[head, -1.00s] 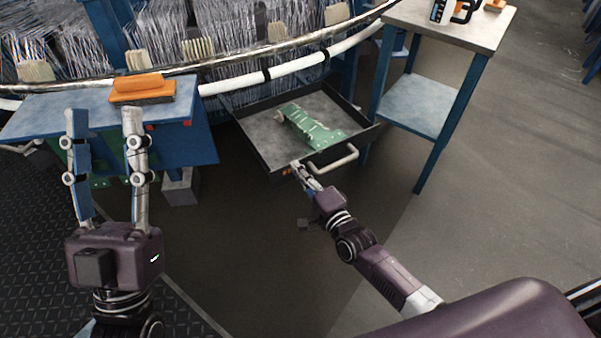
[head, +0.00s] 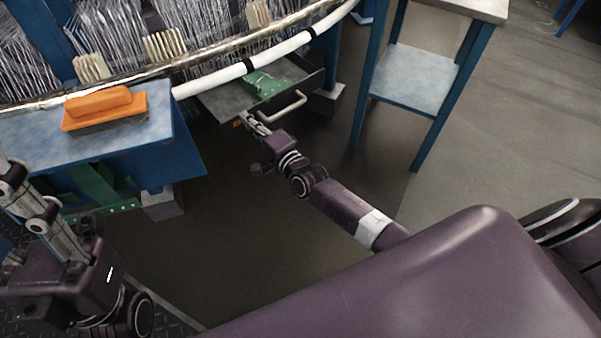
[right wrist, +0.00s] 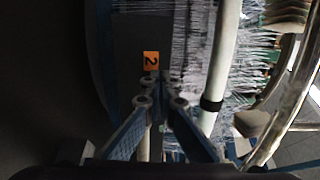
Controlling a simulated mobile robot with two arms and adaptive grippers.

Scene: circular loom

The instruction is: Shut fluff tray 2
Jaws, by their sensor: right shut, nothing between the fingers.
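Fluff tray 2 (head: 221,103) is a dark, shallow drawer under the loom's ring, partly out. A green piece (head: 268,82) lies in it. Its pale bar handle (head: 283,108) is on the front. An orange label with a 2 (right wrist: 151,61) shows on the dark front in the right wrist view. My right gripper (head: 246,118) is shut and empty, its tips at the left part of the front, beside the handle. It also shows in the right wrist view (right wrist: 160,78); contact is unclear. My left gripper's fingers run toward the left edge of the head view, and their tips are unclear.
A blue bench (head: 165,120) with an orange-handled brush (head: 105,107) stands left of the tray. A blue-legged side table (head: 415,80) stands to the right. The white tube (head: 215,83) of the loom passes above the tray. The floor before the tray is open.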

